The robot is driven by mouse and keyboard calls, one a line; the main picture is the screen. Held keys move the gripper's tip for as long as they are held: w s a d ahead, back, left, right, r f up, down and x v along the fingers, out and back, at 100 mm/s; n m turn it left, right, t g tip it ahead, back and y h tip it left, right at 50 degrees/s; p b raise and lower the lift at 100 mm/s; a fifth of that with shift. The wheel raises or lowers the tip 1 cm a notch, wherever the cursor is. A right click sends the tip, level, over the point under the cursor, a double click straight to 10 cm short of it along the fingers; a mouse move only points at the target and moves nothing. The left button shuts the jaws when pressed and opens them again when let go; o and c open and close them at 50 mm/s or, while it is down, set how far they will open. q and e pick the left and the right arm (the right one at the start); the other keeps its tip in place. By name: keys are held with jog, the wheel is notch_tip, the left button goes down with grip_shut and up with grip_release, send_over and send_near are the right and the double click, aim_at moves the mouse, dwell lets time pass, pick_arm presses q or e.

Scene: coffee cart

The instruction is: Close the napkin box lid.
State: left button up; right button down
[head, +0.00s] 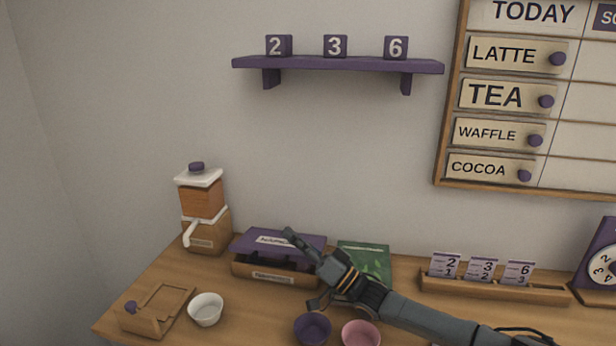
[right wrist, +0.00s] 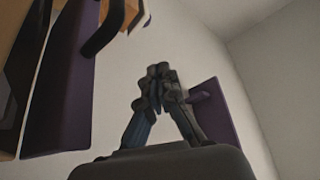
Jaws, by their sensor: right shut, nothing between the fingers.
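The napkin box (head: 270,277) is a wooden box with a label on its front, at the back left of the counter in the head view. Its purple lid (head: 265,250) is raised at the front, with a dark gap between lid and box. My right gripper (head: 290,234) is shut and empty. Its fingertips overlap the lid's right part in the head view; I cannot tell whether they touch it. In the right wrist view the closed fingers (right wrist: 158,72) point upward, with a purple panel beside them that I cannot identify surely. My left gripper is not in view.
A coffee grinder (head: 203,205) stands left of the box. A white bowl (head: 206,309), a purple cup (head: 312,328) and a pink cup (head: 360,334) are in front. A green item (head: 372,257) lies behind my right arm. A wooden card holder (head: 490,290) stands right.

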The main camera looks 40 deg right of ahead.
jog(key=shift+f, duration=0.1)
dwell(0.4)
jog(key=s+d, duration=0.2)
jog(key=s, duration=0.5)
jog(key=s+d+f, duration=0.1)
jog(key=s+d, duration=0.2)
jog(key=s, duration=0.3)
jog(key=shift+s+d, duration=0.25)
jog(key=shift+s, duration=0.1)
jog(key=shift+f, duration=0.15)
